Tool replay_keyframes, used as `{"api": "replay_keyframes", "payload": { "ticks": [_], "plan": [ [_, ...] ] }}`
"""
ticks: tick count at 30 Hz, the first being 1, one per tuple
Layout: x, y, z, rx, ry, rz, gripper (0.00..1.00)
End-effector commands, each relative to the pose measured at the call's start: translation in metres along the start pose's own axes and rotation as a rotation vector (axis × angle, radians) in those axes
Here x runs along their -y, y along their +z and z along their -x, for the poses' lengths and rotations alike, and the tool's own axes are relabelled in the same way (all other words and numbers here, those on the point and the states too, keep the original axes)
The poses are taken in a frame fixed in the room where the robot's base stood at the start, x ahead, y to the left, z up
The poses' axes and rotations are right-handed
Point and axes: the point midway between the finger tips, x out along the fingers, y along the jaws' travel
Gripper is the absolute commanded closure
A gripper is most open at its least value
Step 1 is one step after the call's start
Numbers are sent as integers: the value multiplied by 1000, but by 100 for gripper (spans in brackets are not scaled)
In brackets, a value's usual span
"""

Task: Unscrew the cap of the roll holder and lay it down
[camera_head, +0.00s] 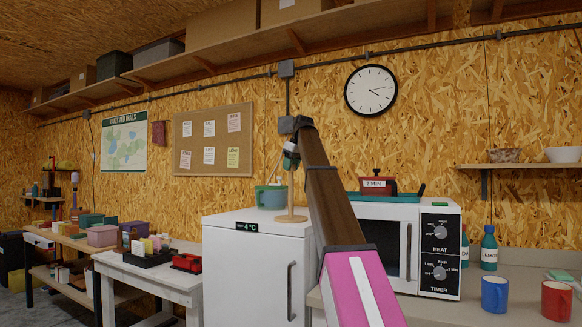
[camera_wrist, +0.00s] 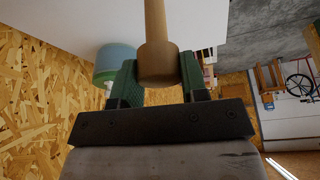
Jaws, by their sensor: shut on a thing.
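The wooden roll holder (camera_head: 291,218) stands upright on top of the white fridge, with a flat base and a thin post. My gripper (camera_head: 291,160) is at the top of the post, coming from above. In the wrist view my gripper (camera_wrist: 158,72) has its green fingers shut on the wide wooden cap (camera_wrist: 158,62), one on each side. The narrower post (camera_wrist: 155,18) runs on from the cap in line with it, with no clear gap. In the head view the cap is mostly hidden by the fingers. How far it is screwed on cannot be told.
A teal and blue pot (camera_head: 270,197) stands close left of the holder on the fridge (camera_head: 255,265). Right of my arm is a microwave (camera_head: 440,250) with a red pot (camera_head: 377,187) on top. Some bare fridge top shows in front of the pot.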

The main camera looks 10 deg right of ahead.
Motion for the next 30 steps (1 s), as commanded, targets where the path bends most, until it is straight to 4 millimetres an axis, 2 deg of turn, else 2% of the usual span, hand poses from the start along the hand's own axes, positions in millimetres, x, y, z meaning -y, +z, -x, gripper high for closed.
{"api": "replay_keyframes", "payload": {
  "ticks": [3, 11, 20, 27, 28, 30],
  "plan": [
    [0, 0, 0, 0, -21, 50, 86],
    [0, 0, 0, 0, -23, 55, 86],
    [-1, 0, 0, 0, -110, 263, 86],
    [0, 1, 0, 1, -118, 283, 86],
    [0, 1, 0, 1, -117, 283, 57],
    [0, 1, 0, 1, -117, 283, 34]
  ]
}}
